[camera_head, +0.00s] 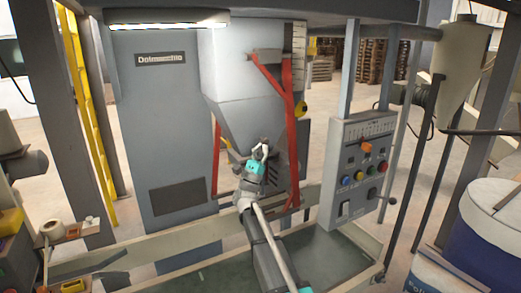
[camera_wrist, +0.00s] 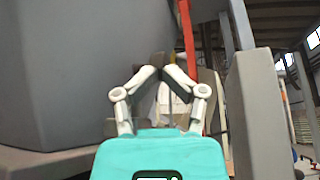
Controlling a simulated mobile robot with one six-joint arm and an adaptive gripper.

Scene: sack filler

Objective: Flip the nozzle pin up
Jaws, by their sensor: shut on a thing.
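My gripper (camera_head: 264,148) is in front of the lower end of the grey hopper (camera_head: 240,85), between the red bars. In the wrist view its two white fingers (camera_wrist: 160,73) are bent inward and their tips come together on a small dark piece, which I take to be the nozzle pin (camera_wrist: 157,59). The fingers and the teal gripper body cover most of the pin in both views. I cannot tell its tilt clearly.
Red bars (camera_head: 287,95) stand beside the hopper. A control panel (camera_head: 359,160) with coloured buttons is to the right. A yellow ladder (camera_head: 88,110) is at the left. A blue drum (camera_head: 488,240) stands at the lower right. A large grey surface (camera_wrist: 60,65) fills the wrist view's left side.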

